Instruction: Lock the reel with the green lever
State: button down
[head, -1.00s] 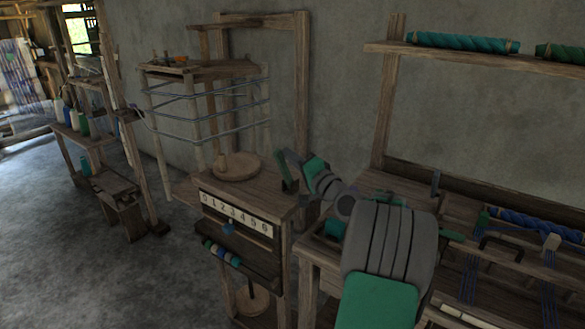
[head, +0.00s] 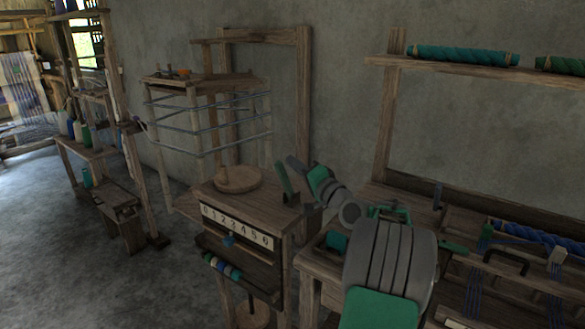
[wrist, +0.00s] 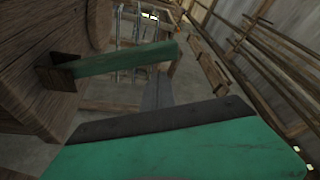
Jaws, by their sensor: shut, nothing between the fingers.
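The green lever (head: 283,178) stands up from the right side of the reel's wooden stand (head: 268,208), tilted with its top to the left. In the wrist view the lever (wrist: 120,60) comes out of a dark slotted mount on a wooden face. The reel (head: 205,120), a wooden frame with bluish strands around it, stands behind a round wooden disc (head: 238,178). My gripper (head: 292,162) is shut and empty, just right of the lever's upper part in the head view. In the wrist view my gripper (wrist: 158,94) appears beside the lever; I cannot tell whether they touch.
A numbered strip (head: 237,226) is on the stand's front, with a small blue piece below it. The loom (head: 480,215) with blue yarn is at the right. A shelf (head: 480,68) with green yarn rolls is above. Bare floor lies to the left.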

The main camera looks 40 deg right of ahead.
jog(key=s+d, duration=0.2)
jog(key=s, duration=0.7)
jog(key=shift+s+f+b, duration=0.25)
jog(key=shift+s+b, duration=0.15)
jog(key=w+a+f+n+g+y+p, duration=0.1)
jog(key=w+a+n+g+p, duration=0.15)
jog(key=a, duration=0.55)
jog(key=w+a+f+n+g+y+p, duration=0.1)
jog(key=a+n+g+p, duration=0.2)
jog(key=a, duration=0.6)
jog(key=w+a+f+n+g+y+p, duration=0.1)
jog(key=w+a+n+g+p, duration=0.15)
jog(key=a, duration=0.55)
jog(key=s+a+f+n+g+h+p, duration=0.1)
jog(key=s+a+n+g+p, duration=0.1)
jog(key=s, duration=0.9)
jog(key=s+a+f+n+g+h+p, duration=0.2)
jog(key=s+a+g, duration=0.4)
jog(key=s, duration=0.5)
jog(key=a+p, duration=0.1)
jog(key=a, duration=0.1)
jog(key=shift+a+g+h+p, duration=0.3)
jog(key=shift+a+p, duration=0.1)
